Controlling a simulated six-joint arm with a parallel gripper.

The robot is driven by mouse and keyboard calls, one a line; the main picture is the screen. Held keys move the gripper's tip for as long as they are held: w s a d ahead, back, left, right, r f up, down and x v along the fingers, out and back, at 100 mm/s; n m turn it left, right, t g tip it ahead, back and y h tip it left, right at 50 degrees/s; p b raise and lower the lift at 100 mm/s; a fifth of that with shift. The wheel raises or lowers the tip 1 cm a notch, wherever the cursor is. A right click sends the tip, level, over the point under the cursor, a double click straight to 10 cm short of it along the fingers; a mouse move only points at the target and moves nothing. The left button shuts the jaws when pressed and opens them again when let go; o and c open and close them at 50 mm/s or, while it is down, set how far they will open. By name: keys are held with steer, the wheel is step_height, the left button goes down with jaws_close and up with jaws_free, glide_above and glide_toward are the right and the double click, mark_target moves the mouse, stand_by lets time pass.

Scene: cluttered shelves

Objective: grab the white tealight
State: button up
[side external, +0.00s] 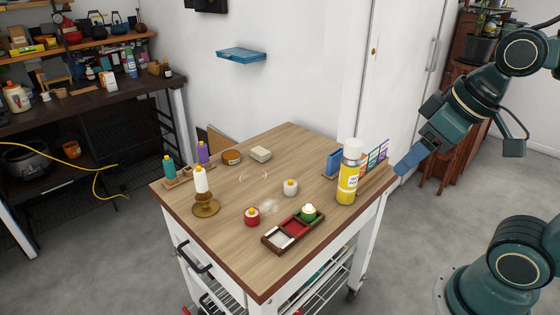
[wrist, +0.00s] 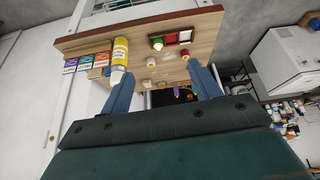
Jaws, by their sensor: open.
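The white tealight (side external: 290,187) stands on the wooden table top near its middle; it also shows small in the wrist view (wrist: 151,63). A red tealight (side external: 252,217) stands to its left and nearer the camera. A dark tray (side external: 303,237) with pale, red and green compartments lies in front of it, with a green tealight (side external: 309,211) in the green one. My gripper (side external: 404,167) is open and empty, off the table's right edge and well apart from the white tealight. Its two blue fingers also show spread in the wrist view (wrist: 160,68).
A yellow spray can (side external: 349,182) stands between my gripper and the white tealight, beside a blue item (side external: 333,162) and coloured cards (side external: 378,154).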

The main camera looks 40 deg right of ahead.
steer(key=w+n, duration=0.3)
steer(key=w, duration=0.5)
steer(key=n+g+y, duration=0.3)
steer(key=n+y, duration=0.1)
steer(key=n, duration=0.3)
glide_above(291, 180)
steer(key=s+d, duration=0.3)
steer(key=d, duration=0.1)
step_height(291, 180, down, 15)
steer(key=shift+d+f, duration=0.1)
steer(key=shift+f, duration=0.1)
steer(key=shift+x, duration=4.25)
